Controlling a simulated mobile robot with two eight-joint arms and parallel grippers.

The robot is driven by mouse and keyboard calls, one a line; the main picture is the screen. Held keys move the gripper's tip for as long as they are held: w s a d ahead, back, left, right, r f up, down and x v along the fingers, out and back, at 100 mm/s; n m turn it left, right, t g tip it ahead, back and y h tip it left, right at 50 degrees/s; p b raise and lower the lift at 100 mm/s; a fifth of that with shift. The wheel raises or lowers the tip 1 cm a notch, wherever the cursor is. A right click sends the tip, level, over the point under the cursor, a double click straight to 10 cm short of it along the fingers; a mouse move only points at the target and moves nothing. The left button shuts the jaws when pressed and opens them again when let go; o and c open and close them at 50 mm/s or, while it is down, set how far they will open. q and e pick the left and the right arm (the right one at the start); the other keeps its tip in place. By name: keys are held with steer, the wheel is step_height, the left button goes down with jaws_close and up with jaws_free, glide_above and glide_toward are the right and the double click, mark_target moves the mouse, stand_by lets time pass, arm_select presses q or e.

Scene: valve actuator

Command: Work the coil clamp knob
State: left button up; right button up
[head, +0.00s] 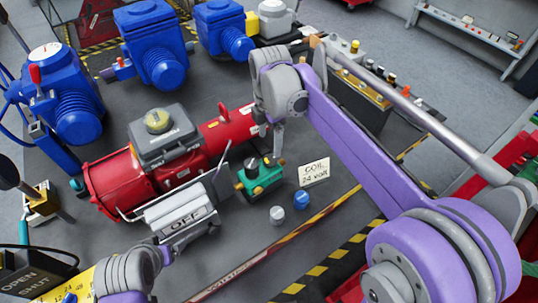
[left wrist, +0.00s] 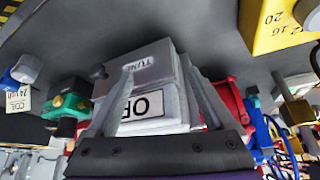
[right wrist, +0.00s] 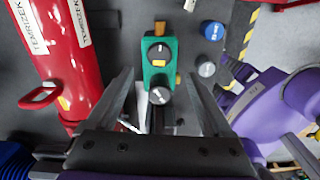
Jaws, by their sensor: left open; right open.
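A green coil block (head: 262,176) stands beside the "COIL 24 VOLT" card (head: 315,171). In the right wrist view the green block (right wrist: 152,78) shows a dark round knob (right wrist: 158,53) on top, a second grey knob (right wrist: 160,95) nearer me, and brass fittings. Which is the clamp knob I cannot tell. My right gripper (right wrist: 158,78) is open above it; its fingers lie either side of the nearer knob in the picture, with no contact visible. My left gripper (left wrist: 156,62) is open, facing the grey box marked "OFF" (head: 185,218); contact is unclear.
The red actuator (head: 110,182) lies left of the green block, with a grey housing (head: 165,140) on top. A grey knob (head: 277,214) and a blue knob (head: 301,199) stand to its right. Blue actuators (head: 155,50) stand behind. A striped edge (head: 330,262) runs in front.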

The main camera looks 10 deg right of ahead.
mark_target(269, 159)
step_height(269, 159, down, 8)
steer(key=shift+r, duration=0.1)
steer(key=shift+c, duration=0.3)
jaws_close()
stand_by(0.3)
